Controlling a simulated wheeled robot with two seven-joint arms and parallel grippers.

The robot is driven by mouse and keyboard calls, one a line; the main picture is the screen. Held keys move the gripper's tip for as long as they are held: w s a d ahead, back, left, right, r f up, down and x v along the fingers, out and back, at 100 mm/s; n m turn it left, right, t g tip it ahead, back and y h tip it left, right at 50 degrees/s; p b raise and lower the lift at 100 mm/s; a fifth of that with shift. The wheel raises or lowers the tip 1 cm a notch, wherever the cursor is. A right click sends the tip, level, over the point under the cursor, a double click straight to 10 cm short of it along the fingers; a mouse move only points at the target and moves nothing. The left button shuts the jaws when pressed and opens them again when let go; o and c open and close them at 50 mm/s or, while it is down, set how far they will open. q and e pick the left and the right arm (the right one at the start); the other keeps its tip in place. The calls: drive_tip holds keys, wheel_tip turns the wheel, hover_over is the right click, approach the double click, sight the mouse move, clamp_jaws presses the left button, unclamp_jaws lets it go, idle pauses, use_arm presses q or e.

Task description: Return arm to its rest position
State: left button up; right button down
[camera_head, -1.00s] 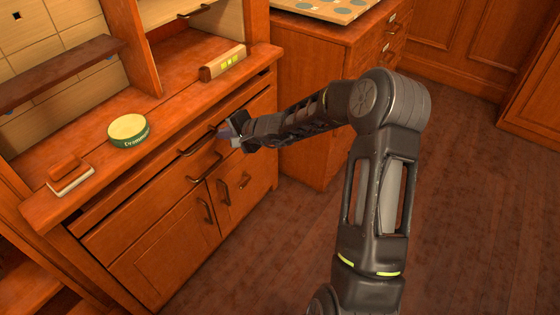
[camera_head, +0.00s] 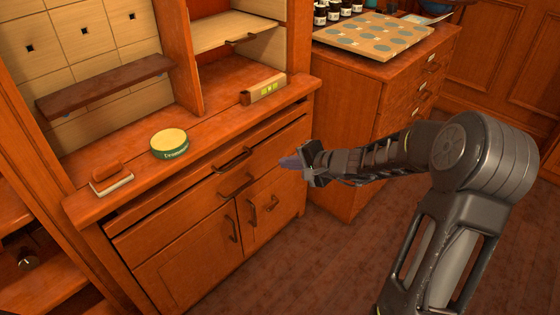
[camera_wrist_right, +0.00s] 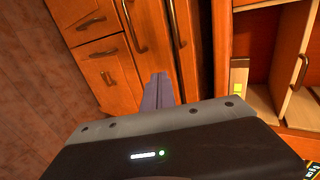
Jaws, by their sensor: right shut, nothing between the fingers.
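My right arm comes in from the lower right of the head view. Its gripper (camera_head: 290,163) hangs in the air in front of the cabinet (camera_head: 185,250), to the right of the drawer handles, and touches nothing that I can see. In the right wrist view the two fingers (camera_wrist_right: 158,92) are together with nothing between them, pointing toward the cabinet front. My left gripper is not in view.
The cabinet's ledge holds a green round tin (camera_head: 170,144), a brush-like block (camera_head: 110,179) and a box with a yellow-green label (camera_head: 263,89). A second cabinet (camera_head: 345,130) with a board of round discs (camera_head: 375,36) stands behind my arm. Open floor lies in front.

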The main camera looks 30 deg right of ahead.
idle(0.6)
drive_tip(key=s+a+f+n+g+h, duration=0.1)
drive_tip(key=s+a+f+g, duration=0.2)
drive_tip(key=s+f, duration=0.5)
drive_tip(key=s+a+f+n+g+h, duration=0.15)
drive_tip(key=s+f+g, duration=0.25)
drive_tip(key=f, duration=0.8)
drive_tip(key=s+a+f+n+g+y, duration=0.1)
drive_tip(key=s+a+f+n, duration=0.25)
drive_tip(key=a, duration=0.35)
drive_tip(key=s+a+f+n+y, duration=0.15)
drive_tip(key=s+a+f, duration=0.25)
drive_tip(key=a, duration=0.4)
drive_tip(key=s+a+f+n+g, duration=0.3)
drive_tip(key=s+a+n, duration=0.2)
drive_tip(key=s+a, duration=0.55)
wheel_tip(320, 180, up, 19)
drive_tip(key=p, duration=1.9)
drive_tip(key=shift+w+r+y, duration=0.15)
drive_tip(key=shift+w+y, duration=0.15)
drive_tip(key=shift+a, duration=0.1)
